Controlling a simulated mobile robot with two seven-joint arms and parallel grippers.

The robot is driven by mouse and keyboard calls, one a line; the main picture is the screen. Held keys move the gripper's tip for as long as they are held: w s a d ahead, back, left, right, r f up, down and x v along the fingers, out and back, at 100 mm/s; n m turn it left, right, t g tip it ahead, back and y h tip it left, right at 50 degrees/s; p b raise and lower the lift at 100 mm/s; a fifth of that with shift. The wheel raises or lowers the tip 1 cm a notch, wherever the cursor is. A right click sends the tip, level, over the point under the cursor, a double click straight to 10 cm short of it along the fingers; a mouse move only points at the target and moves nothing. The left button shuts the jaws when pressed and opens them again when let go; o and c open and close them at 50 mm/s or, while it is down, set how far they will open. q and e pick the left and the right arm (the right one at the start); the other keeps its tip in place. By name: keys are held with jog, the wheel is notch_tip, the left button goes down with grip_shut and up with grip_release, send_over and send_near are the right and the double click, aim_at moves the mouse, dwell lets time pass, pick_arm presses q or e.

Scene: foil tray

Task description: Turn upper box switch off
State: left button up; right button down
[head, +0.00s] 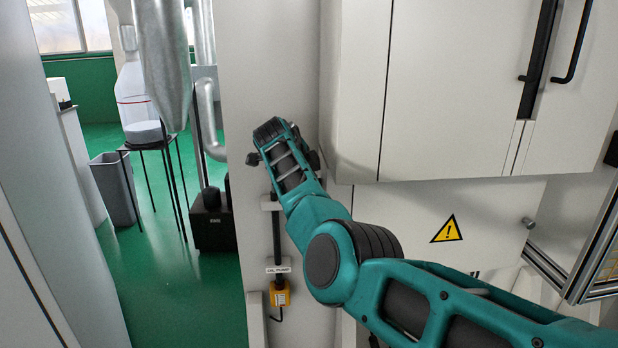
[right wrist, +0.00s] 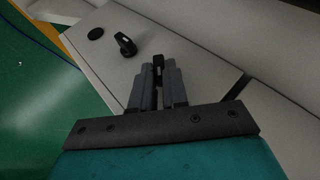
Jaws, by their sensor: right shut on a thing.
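In the right wrist view, my right gripper (right wrist: 158,82) is shut on a small black switch knob (right wrist: 158,62) on a pale panel (right wrist: 195,55). The fingers hide part of this knob. A second black knob (right wrist: 125,45) with a light mark and a flat round black piece (right wrist: 96,33) sit up and left of it on the same panel. In the head view my right arm reaches in from the lower right, and its wrist is at the pale wall column. The wrist hides the fingertips and the held knob there. My left gripper is not in view.
Below the wrist, a yellow box (head: 279,295) hangs on the column under a small label (head: 278,268). Pale cabinets (head: 450,90) with black handles stand at right, above a warning triangle (head: 446,229). At left are a grey bin (head: 115,190), a bottle on a stand and open green floor (head: 180,285).

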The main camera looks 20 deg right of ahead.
dwell(0.3)
jog(key=c, duration=1.1)
grip_release()
jog(key=shift+c, duration=0.2)
jog(key=v, duration=1.3)
jog(key=shift+o, duration=0.2)
jog(key=shift+f, duration=0.1)
